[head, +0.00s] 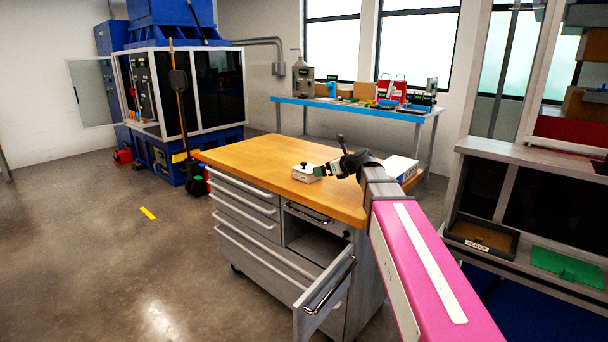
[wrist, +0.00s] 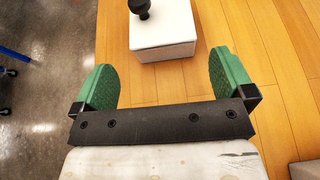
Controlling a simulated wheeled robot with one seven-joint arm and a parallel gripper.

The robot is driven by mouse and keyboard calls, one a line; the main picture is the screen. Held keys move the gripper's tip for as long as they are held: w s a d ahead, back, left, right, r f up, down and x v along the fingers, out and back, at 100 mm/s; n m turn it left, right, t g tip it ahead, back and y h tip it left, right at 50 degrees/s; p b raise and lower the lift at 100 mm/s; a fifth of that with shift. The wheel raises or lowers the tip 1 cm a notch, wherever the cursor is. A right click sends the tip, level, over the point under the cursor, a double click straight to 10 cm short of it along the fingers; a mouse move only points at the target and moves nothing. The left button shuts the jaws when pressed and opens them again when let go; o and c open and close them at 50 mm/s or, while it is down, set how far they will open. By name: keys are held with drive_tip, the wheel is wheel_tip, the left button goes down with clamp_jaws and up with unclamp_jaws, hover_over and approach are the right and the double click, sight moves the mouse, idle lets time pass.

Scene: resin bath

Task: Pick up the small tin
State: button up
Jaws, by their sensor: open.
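The small tin (head: 303,174) looks like a white box with a black knob on its lid and a label on its front. It stands upright on the wooden bench top. In the wrist view the tin (wrist: 165,38) is at the top middle, just beyond the fingertips. My gripper (wrist: 165,72) has green fingers, spread wide apart, with nothing between them. In the head view my gripper (head: 322,171) is right beside the tin, on its right. I cannot tell whether they touch.
A second pale box (head: 401,167) stands at the bench's right, behind my arm. The wooden bench top (head: 240,155) is clear to the left. An open cabinet door (head: 325,298) juts out in front. A blue-edged table (head: 350,105) with equipment stands behind.

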sight(310, 169)
drive_tip(key=x, duration=0.9)
drive_tip(key=shift+w+a, duration=0.15)
drive_tip(key=shift+w, duration=0.15)
drive_tip(key=c, duration=1.3)
drive_tip(key=shift+r, duration=0.1)
drive_tip(key=shift+c, duration=0.6)
